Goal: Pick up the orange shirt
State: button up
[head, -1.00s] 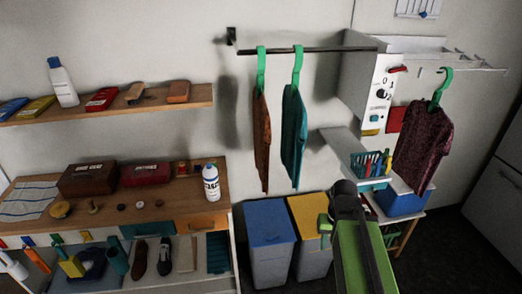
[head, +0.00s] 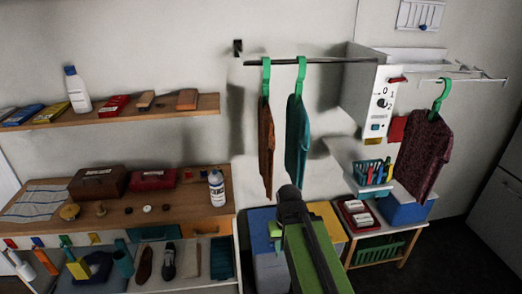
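The orange shirt (head: 266,150) hangs nearly edge-on from a green hanger (head: 266,75) on the dark wall rail (head: 320,60). A teal shirt (head: 297,140) hangs close to its right on another green hanger. My green and black arm rises from the bottom centre. Its end, where my gripper (head: 289,196) appears to be, is just below the teal shirt in the picture and lower right of the orange shirt. The fingers cannot be made out, and no held thing shows.
A dark red patterned shirt (head: 423,150) hangs at the right. A white control box (head: 375,90) juts from the wall beside the rail. Blue (head: 262,228) and yellow bins stand below, partly behind my arm. A cluttered wooden counter (head: 190,222) and shelf fill the left.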

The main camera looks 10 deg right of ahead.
aim_at(266, 125)
jog(key=z, duration=0.05)
jog(key=i, duration=0.5)
jog(key=z, duration=2.05)
jog(key=k, duration=1.55)
jog(key=u, duration=2.2)
jog(key=i, duration=1)
